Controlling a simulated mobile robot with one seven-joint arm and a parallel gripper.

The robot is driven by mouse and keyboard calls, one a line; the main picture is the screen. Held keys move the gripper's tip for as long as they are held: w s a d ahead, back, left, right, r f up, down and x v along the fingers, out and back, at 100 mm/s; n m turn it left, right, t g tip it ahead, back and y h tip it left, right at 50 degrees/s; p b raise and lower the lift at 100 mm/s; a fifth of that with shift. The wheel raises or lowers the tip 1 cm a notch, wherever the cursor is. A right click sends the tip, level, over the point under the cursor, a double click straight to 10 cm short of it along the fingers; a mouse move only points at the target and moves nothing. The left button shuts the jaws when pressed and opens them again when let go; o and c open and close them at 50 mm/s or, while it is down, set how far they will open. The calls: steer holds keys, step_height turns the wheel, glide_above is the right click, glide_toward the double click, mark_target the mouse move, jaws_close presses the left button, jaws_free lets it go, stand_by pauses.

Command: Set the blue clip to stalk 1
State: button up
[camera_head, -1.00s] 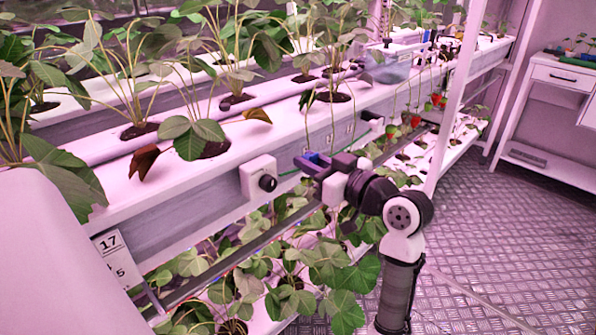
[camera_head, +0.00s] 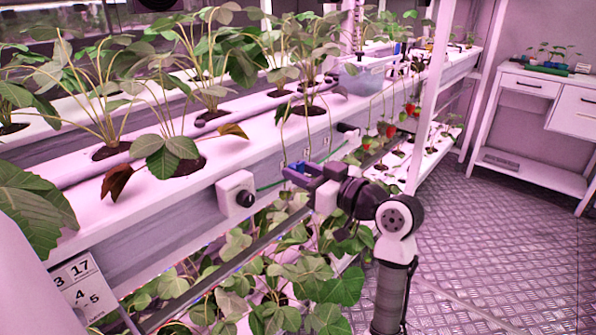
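My gripper (camera_head: 289,172) is in front of the rack's front trough, just right of a small white box with a black knob. A small blue clip (camera_head: 298,166) shows between its dark fingers, which look closed on it. A thin stalk (camera_head: 283,135) hangs down the trough face from a plant and ends close to the fingertips. A second thin stalk (camera_head: 306,125) hangs just right of it. I cannot read which one is stalk 1, nor tell whether the clip touches a stalk.
The front trough (camera_head: 150,225) carries potted plants. The white knob box (camera_head: 236,195) juts out left of my gripper, with a green line running from it. Leafy plants fill the lower tier. A white post (camera_head: 432,110) stands to the right, with open floor (camera_head: 500,230) beyond.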

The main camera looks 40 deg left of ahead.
steer(key=s+d+b, duration=0.1)
steer(key=d, duration=1.1)
steer(key=shift+d, duration=0.4)
steer(key=shift+a, duration=0.1)
